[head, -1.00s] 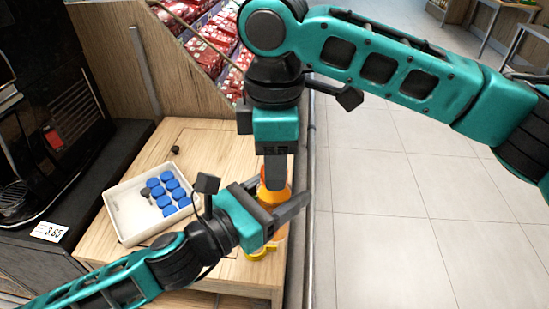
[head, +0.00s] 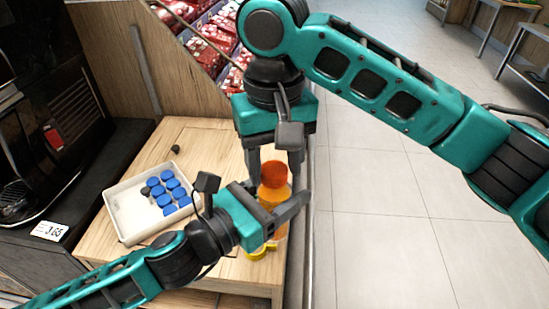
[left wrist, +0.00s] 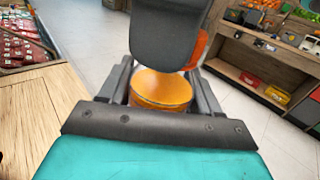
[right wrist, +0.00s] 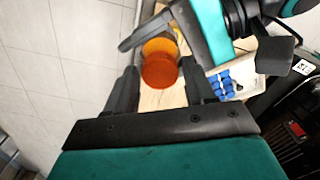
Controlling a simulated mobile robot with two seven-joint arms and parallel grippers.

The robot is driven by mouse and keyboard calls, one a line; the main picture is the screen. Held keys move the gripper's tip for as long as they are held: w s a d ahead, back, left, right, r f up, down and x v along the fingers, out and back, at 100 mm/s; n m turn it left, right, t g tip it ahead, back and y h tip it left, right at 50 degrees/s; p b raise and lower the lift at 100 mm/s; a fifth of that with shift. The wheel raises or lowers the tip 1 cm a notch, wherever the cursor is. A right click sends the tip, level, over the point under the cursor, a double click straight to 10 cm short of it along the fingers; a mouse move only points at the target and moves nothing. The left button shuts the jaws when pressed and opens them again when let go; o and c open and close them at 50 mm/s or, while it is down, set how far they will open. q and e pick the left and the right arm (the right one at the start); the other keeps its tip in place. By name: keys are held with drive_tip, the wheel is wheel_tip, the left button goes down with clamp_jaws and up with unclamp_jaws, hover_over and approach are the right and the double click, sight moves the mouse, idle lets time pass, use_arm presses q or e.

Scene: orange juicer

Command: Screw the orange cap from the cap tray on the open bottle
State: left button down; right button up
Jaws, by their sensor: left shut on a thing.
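The bottle (head: 268,208) of orange juice stands near the table's right edge. My left gripper (head: 291,211) is shut on it from the left; the bottle also shows between its fingers in the left wrist view (left wrist: 161,88). The orange cap (head: 273,173) is at the top of the bottle; how far it is seated I cannot tell. My right gripper (head: 275,163) points down over the cap, with its fingers apart on either side. In the right wrist view the cap (right wrist: 159,71) lies between the open fingers, with gaps to both. In the left wrist view a right finger hides most of the cap.
The white cap tray (head: 123,219) holds several blue caps (head: 166,190) and a dark one. A small dark piece (head: 175,149) lies behind it on the wooden table (head: 205,140). A yellow piece (head: 259,252) is by the bottle's foot. A black machine (head: 50,110) stands left.

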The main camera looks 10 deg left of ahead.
drive_tip(key=shift+o, duration=1.3)
drive_tip(key=shift+r, duration=0.1)
wheel_tip(320, 180, up, 12)
